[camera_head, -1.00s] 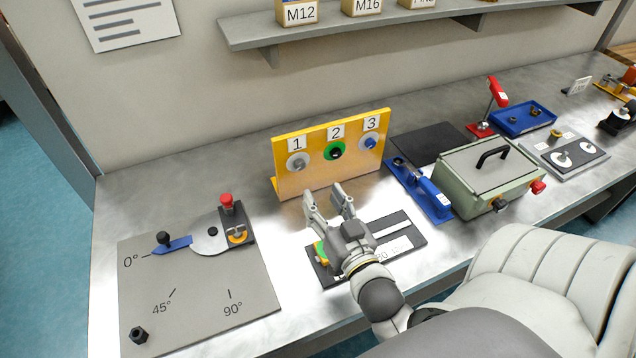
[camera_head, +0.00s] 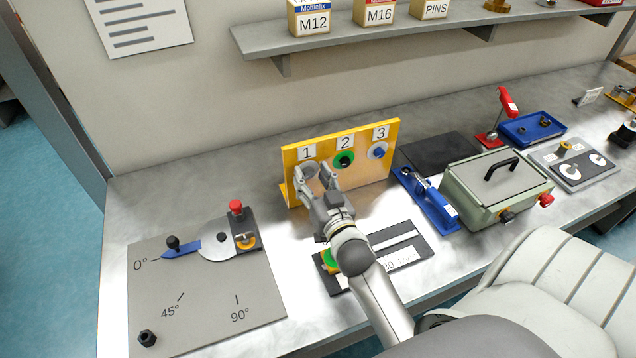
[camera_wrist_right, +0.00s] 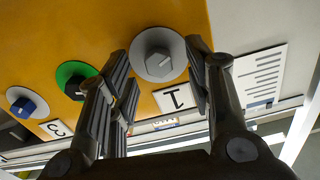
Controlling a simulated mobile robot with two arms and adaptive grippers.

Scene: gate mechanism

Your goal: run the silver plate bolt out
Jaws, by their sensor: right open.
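The yellow panel (camera_head: 363,178) stands upright on the bench with three numbered bolts. The silver plate bolt (camera_wrist_right: 159,64) is a grey hex head on a round silver plate, by label 1. In the head view its silver plate (camera_head: 310,169) is partly hidden behind my right gripper (camera_head: 313,177). That gripper is open and empty, pointing at the panel. In the wrist view its fingers lie on either side of the bolt head, without visible contact; I cannot tell the remaining depth gap. My left gripper is not in view.
Beside it on the panel are a dark bolt on a green plate (camera_wrist_right: 77,84) and a blue bolt on a pale plate (camera_wrist_right: 27,104). A grey angle board (camera_head: 205,305) lies at left. A blue clamp (camera_head: 432,200) and a green box (camera_head: 497,182) stand at right.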

